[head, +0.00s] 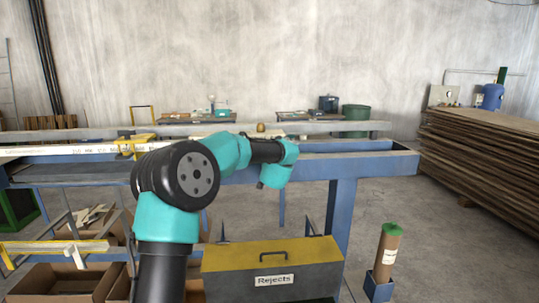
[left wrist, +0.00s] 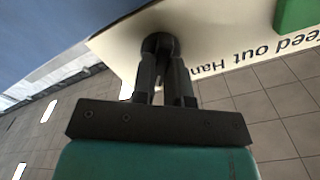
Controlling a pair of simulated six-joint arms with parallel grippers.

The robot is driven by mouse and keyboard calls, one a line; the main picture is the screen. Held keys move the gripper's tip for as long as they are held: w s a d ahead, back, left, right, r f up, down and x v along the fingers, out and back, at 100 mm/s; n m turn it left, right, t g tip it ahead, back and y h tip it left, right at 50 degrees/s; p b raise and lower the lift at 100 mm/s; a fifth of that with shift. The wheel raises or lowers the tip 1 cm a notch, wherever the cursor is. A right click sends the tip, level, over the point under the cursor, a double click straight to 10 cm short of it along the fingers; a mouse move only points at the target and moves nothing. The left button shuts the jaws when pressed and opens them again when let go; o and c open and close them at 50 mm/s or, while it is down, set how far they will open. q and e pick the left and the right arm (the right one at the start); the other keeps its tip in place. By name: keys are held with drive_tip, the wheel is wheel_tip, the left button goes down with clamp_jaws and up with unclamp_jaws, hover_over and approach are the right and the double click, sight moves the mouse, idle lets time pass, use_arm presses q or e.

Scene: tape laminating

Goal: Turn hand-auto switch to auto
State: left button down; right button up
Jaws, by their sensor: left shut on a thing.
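In the left wrist view, a dark round switch knob (left wrist: 157,42) sits on a cream panel (left wrist: 218,42). The panel carries upside-down printing that reads "Feed out Han…", cut off by my gripper. My left gripper (left wrist: 163,66) is shut on the knob, its two dark fingers on either side of it. The fingers hide part of the knob, and I cannot tell which setting it points to. In the head view my teal left arm reaches up and right, and its gripper fingers cannot be made out there. My right gripper is in neither view.
A green button (left wrist: 297,14) is on the same panel. In the head view a blue conveyor frame (head: 345,165) runs across behind my arm. A grey "Rejects" box (head: 310,279), a brown tube with a green top (head: 387,252) and stacked boards (head: 485,165) stand around.

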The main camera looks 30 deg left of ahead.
use_arm(q)
drive_tip(key=c, duration=1.1)
unclamp_jaws()
drive_tip(key=shift+c, duration=0.2)
drive_tip(key=shift+s+d, duration=0.1)
drive_tip(key=v, duration=1.7)
drive_tip(key=shift+s, duration=0.1)
